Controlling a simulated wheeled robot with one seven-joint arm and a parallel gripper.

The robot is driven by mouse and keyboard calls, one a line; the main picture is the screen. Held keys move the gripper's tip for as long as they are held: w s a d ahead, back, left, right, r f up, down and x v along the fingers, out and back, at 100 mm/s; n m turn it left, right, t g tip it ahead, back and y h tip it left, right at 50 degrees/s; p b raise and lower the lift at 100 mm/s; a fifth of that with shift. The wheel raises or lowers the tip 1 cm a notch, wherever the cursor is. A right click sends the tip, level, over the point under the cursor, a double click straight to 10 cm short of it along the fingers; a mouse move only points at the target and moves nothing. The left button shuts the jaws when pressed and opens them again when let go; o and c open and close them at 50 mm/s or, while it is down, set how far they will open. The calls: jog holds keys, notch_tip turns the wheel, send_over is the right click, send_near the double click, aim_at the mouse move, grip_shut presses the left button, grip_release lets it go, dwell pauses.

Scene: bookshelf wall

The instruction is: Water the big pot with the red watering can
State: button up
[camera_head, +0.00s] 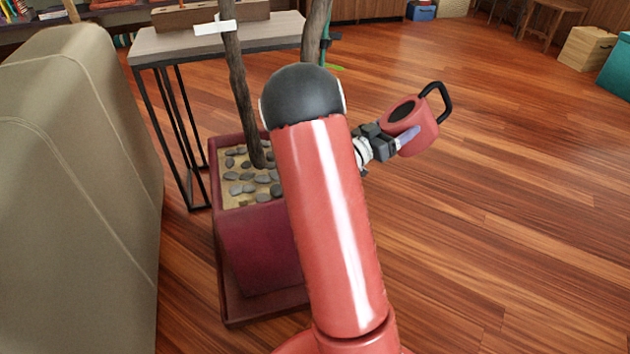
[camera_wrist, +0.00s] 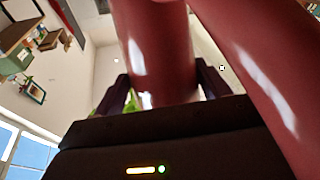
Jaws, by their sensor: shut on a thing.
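The red watering can (camera_head: 424,140) has a dark round opening and a black handle on its right side. It is up in the air over the wooden floor, to the right of the big pot, and looks tilted. My gripper (camera_head: 402,136) is shut on the can from its left side. In the wrist view a red part of the can (camera_wrist: 158,50) is between the two dark fingers. The big pot (camera_head: 258,250) is square and dark red, with grey stones on pale soil and tree trunks. My arm hides its right part. The can is apart from the pot.
A beige sofa or chair back (camera_head: 75,200) fills the left. A side table (camera_head: 190,42) with black legs stands behind the pot, carrying a wooden tray (camera_head: 205,14). A wooden box (camera_head: 588,48) and teal box (camera_head: 618,70) are at the far right. The floor on the right is clear.

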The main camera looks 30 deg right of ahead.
jog(key=f+y+p, duration=0.1)
jog(key=f, duration=0.1)
jog(key=f+m+y+p, duration=0.1)
jog(key=f+y, duration=0.1)
jog(key=d+f+y+p, duration=0.1)
jog(key=f+y, duration=0.1)
jog(key=shift+s+f+m, duration=0.15)
jog(key=shift+f+m, duration=0.15)
jog(key=shift+f, duration=0.05)
jog(key=shift+f+y, duration=0.3)
jog(key=shift+f, duration=0.15)
jog(key=d+r, duration=0.1)
jog(key=d, duration=0.1)
jog(key=s+d+r+p, duration=0.1)
jog(key=d, duration=0.1)
jog(key=d+r+p, duration=0.1)
jog(key=d+r, duration=0.1)
jog(key=d, duration=0.1)
jog(key=shift+s+d, duration=0.1)
jog(key=shift+s, duration=0.2)
jog(key=shift+d, duration=0.25)
jog(key=shift+s, duration=0.1)
